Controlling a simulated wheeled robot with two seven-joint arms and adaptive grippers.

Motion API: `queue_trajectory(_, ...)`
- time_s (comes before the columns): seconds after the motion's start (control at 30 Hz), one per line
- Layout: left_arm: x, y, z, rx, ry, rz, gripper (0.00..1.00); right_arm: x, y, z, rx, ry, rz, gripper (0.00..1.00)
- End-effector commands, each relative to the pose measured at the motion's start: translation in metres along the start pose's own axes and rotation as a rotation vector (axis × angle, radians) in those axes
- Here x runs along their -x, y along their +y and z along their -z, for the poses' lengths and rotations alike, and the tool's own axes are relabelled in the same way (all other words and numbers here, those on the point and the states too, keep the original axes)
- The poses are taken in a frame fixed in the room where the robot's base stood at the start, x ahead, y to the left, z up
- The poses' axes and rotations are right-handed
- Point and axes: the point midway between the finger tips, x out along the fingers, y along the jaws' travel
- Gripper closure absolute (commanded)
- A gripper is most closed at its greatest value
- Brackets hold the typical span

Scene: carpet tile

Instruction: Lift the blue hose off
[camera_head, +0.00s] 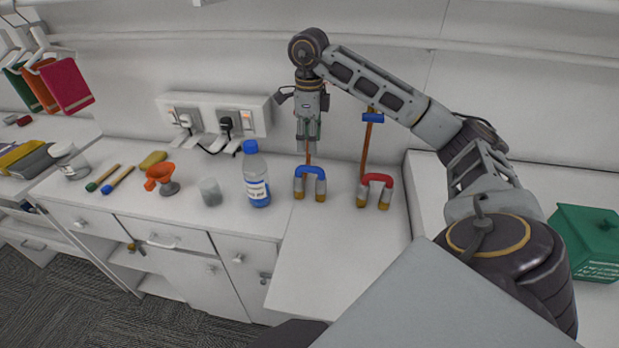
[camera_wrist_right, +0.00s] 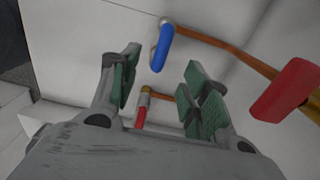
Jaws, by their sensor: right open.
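The blue hose (camera_head: 311,176) is an upside-down U with brass-coloured lower ends, at the counter's back edge, against the lower part of a copper pipe. In the right wrist view the blue hose (camera_wrist_right: 160,47) lies ahead of the fingers, beyond their tips. My right gripper (camera_head: 308,147) is open, pointing down above the blue hose and apart from it; the fingers (camera_wrist_right: 158,82) hold nothing. It hides part of the pipe. A similar red hose (camera_head: 376,187) stands to the right at a second copper pipe. My left gripper is out of view.
A red handle (camera_wrist_right: 286,91) sits on the near pipe, and a blue handle (camera_head: 372,117) on the other. A blue-capped bottle (camera_head: 257,180) stands just left of the blue hose. The counter front (camera_head: 335,265) is clear. A green box (camera_head: 585,240) is at right.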

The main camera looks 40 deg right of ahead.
Motion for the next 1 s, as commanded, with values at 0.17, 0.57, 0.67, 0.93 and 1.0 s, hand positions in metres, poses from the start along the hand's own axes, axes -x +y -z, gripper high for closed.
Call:
queue_trajectory(0.17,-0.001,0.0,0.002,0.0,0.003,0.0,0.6,-0.018,0.0,0.001,-0.001,0.003,0.0,0.54)
queue_trajectory(0.57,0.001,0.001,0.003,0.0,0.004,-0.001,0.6,-0.058,-0.001,0.0,0.0,0.001,0.0,0.54)
queue_trajectory(0.67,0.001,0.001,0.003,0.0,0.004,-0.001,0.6,-0.064,-0.001,0.001,0.0,0.001,0.0,0.54)
queue_trajectory(0.93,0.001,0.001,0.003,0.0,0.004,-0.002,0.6,-0.065,-0.001,0.0,0.0,0.0,0.001,0.54)
queue_trajectory(1.0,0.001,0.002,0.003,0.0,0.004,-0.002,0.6,-0.065,-0.001,0.0,0.0,0.0,0.001,0.54)
